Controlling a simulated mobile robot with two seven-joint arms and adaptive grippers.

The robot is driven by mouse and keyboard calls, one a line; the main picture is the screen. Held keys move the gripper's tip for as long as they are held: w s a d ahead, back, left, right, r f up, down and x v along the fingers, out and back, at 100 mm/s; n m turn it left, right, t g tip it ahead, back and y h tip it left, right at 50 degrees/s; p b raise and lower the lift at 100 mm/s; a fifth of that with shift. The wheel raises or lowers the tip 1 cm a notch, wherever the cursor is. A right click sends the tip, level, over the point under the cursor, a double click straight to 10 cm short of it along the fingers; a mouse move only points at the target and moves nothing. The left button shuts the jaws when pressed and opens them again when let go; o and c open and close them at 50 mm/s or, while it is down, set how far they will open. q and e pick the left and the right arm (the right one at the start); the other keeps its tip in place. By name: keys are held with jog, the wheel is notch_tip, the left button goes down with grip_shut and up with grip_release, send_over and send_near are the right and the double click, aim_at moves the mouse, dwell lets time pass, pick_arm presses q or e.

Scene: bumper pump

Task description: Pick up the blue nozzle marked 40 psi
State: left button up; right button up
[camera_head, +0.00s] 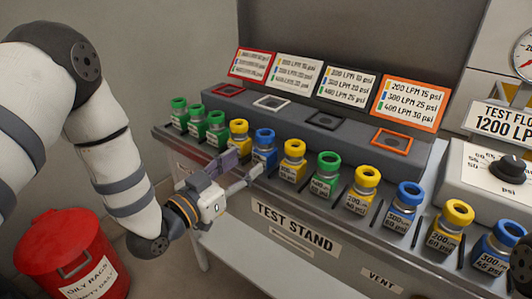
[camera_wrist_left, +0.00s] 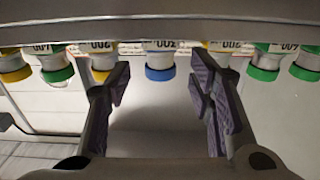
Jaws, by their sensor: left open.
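Three blue nozzles stand upright in the row on the test stand: one left of centre (camera_head: 264,146), one right of centre (camera_head: 404,207) and one at the far right (camera_head: 504,246). Their labels are too small to tell surely which says 40 psi. My left gripper (camera_head: 243,170) is open and empty, just in front of the left-of-centre blue nozzle. In the left wrist view, a blue nozzle (camera_wrist_left: 160,68) appears upside down, between and beyond the open fingers (camera_wrist_left: 160,88), apart from them. My right gripper is not in view.
Yellow nozzles (camera_head: 238,133) (camera_head: 293,161) flank that blue one closely. Green nozzles (camera_head: 216,129) stand further left. Behind the row are coloured square frames (camera_head: 391,139) and label cards (camera_head: 413,103). A red bin (camera_head: 62,250) stands on the floor at left.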

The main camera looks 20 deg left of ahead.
aim_at(259, 154)
pick_arm(q)
jog(key=x, duration=0.7)
jog(key=shift+f+b, duration=0.3)
jog(key=shift+f, duration=0.05)
jog(key=shift+w+d, duration=0.1)
jog(key=shift+w, duration=0.25)
jog(key=shift+r, duration=0.1)
jog(key=c, duration=1.1)
